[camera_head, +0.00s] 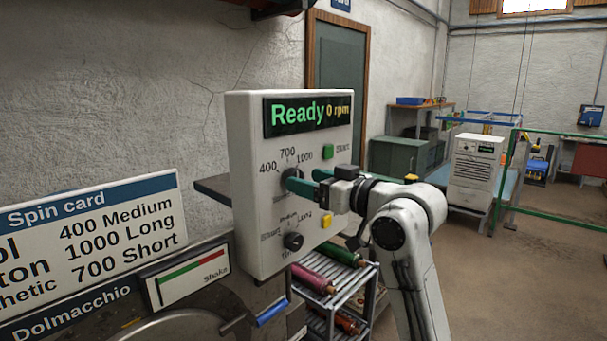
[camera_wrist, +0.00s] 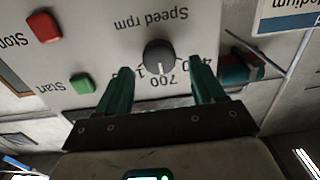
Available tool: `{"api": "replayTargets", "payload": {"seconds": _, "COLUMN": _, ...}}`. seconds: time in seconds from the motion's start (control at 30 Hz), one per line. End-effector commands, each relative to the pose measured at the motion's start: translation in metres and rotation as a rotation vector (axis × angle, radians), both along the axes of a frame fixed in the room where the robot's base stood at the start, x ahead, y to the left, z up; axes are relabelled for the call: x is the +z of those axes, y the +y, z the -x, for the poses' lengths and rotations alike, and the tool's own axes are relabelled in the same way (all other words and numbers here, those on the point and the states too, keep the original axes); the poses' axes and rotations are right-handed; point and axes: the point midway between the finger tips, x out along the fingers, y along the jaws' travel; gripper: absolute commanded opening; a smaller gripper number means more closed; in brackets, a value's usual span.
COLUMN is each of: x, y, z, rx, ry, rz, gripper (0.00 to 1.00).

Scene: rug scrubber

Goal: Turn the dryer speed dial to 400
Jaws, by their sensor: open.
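The speed dial (camera_head: 290,176) is a dark round knob on the white control box (camera_head: 250,190), partly hidden by my green fingers in the head view. Above it are the marks 400, 700 and 1000. In the wrist view the panel is upside down, with the dial (camera_wrist: 159,57) labelled "Speed rpm". My gripper (camera_wrist: 159,70) is open, with one finger on each side of the dial and gaps between them. My gripper (camera_head: 300,181) is at the panel face in the head view. The pointer seems to face 700, but it is hard to read.
A display (camera_head: 308,113) reads "Ready 0 rpm". A green Start button (camera_head: 328,151) and lower time dial (camera_head: 293,241) share the panel. A red Stop button (camera_wrist: 44,26) shows in the wrist view. A spin card (camera_head: 90,235) stands left; a rack (camera_head: 345,290) stands below.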

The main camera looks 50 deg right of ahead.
Motion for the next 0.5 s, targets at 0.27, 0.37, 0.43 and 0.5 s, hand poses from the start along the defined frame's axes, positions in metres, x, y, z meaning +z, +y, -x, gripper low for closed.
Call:
{"api": "replayTargets", "payload": {"seconds": 0.27, "x": 0.000, "y": 0.001, "z": -0.022, "rx": 0.000, "ry": 0.000, "rz": 0.000, "gripper": 0.68}}
{"api": "replayTargets", "payload": {"seconds": 0.37, "x": 0.000, "y": 0.001, "z": -0.023, "rx": -0.001, "ry": 0.000, "rz": 0.000, "gripper": 0.68}}
{"api": "replayTargets", "payload": {"seconds": 0.43, "x": 0.000, "y": 0.001, "z": -0.023, "rx": -0.001, "ry": 0.000, "rz": 0.000, "gripper": 0.68}}
{"api": "replayTargets", "payload": {"seconds": 0.5, "x": 0.000, "y": 0.001, "z": -0.023, "rx": -0.001, "ry": 0.000, "rz": 0.000, "gripper": 0.68}}
